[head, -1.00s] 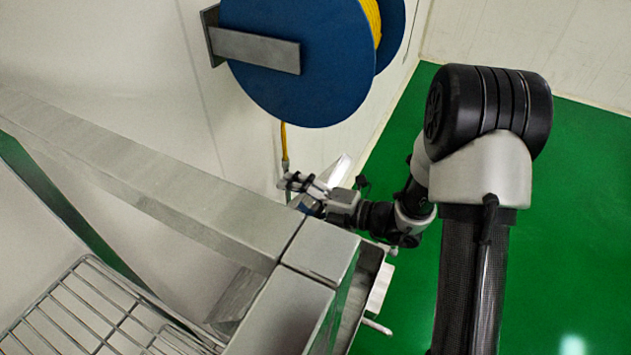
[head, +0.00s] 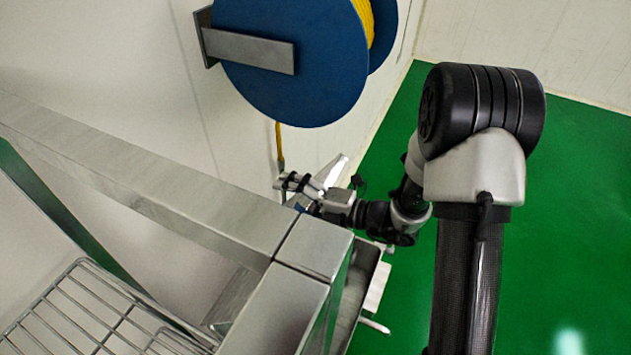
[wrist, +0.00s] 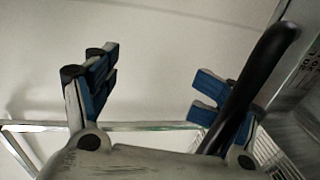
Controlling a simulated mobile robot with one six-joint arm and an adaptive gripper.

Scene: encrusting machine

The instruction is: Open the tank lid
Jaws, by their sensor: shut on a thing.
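In the head view my gripper (head: 290,184) is at the end of my arm, beside the wall and just past the corner of the metal frame. In the wrist view its blue-padded fingers (wrist: 152,84) stand apart, and a dark curved bar (wrist: 262,70) runs along the right finger. The gripper is shut on this bar, though the exact contact is hard to see. A pale angled plate (head: 335,170) shows just behind the gripper in the head view. I cannot tell whether this plate is the tank lid; the tank is mostly hidden by the frame.
A thick metal frame (head: 150,182) crosses the left and lower middle, close to my gripper. A wire rack (head: 75,310) is at lower left. A blue hose reel (head: 290,70) with a yellow hose hangs on the wall above the gripper. Green floor (head: 575,220) is clear at right.

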